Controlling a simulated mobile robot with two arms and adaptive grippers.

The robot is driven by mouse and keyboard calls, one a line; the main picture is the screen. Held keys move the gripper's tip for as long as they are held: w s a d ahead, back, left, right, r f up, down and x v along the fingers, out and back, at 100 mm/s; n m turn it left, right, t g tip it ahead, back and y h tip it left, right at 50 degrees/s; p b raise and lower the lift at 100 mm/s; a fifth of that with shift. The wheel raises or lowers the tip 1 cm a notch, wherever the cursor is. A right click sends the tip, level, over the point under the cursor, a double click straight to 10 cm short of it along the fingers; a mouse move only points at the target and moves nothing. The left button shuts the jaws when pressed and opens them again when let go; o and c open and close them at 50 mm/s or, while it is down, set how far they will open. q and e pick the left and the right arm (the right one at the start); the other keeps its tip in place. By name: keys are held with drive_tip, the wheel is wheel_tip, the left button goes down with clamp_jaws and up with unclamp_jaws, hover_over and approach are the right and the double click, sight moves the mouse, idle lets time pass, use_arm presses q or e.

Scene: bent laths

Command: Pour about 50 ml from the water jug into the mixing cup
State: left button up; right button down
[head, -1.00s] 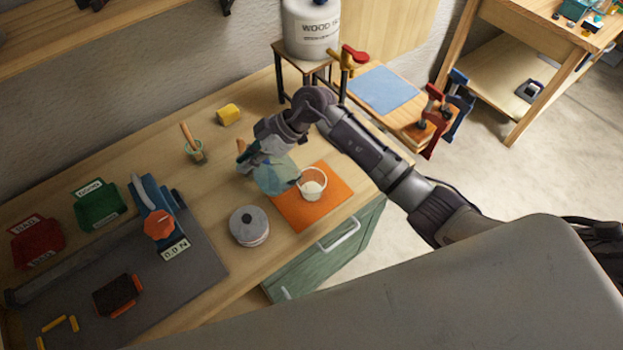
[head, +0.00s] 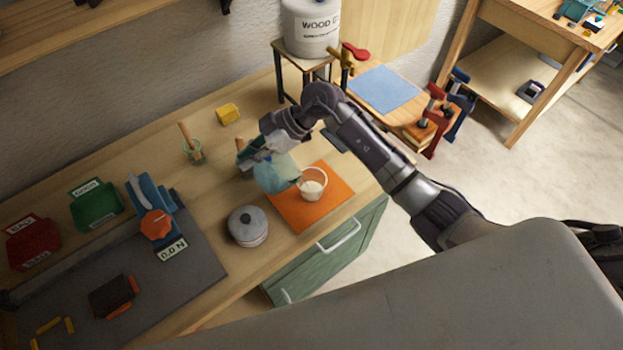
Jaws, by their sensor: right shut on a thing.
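The water jug (head: 277,174) is a clear bluish vessel, held tilted with its mouth toward the mixing cup. My right gripper (head: 258,155) is shut on the jug, on its upper left side; the fingers are partly hidden. The mixing cup (head: 313,184) is a small clear cup with pale whitish contents, standing upright on the orange mat (head: 332,206). The jug's lip is close to the cup's left rim; I cannot tell whether they touch or whether water is flowing. My left gripper is not in view.
A grey lidded pot (head: 248,227) stands left of the mat. A glass with a wooden stick (head: 192,150) and a yellow block (head: 228,114) stand farther back. A blue clamp-like device (head: 152,205), green bin (head: 96,207) and red bin (head: 34,242) are at left.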

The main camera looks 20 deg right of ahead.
drive_tip(key=shift+d+r+y+b, duration=0.4)
drive_tip(key=shift+y+b, duration=0.1)
drive_tip(key=shift+b, duration=0.4)
drive_tip(key=a+h+p, duration=0.1)
drive_tip(key=p, duration=0.2)
drive_tip(key=a+f+h+p, duration=0.1)
drive_tip(key=p, duration=0.2)
drive_tip(key=shift+w, duration=0.1)
drive_tip(key=a+f+h, duration=0.6)
drive_tip(key=a+f, duration=0.1)
drive_tip(key=shift+w+g, duration=0.3)
drive_tip(key=shift+w, duration=0.05)
drive_tip(key=shift+r, duration=0.1)
drive_tip(key=shift+a, duration=0.1)
idle(0.6)
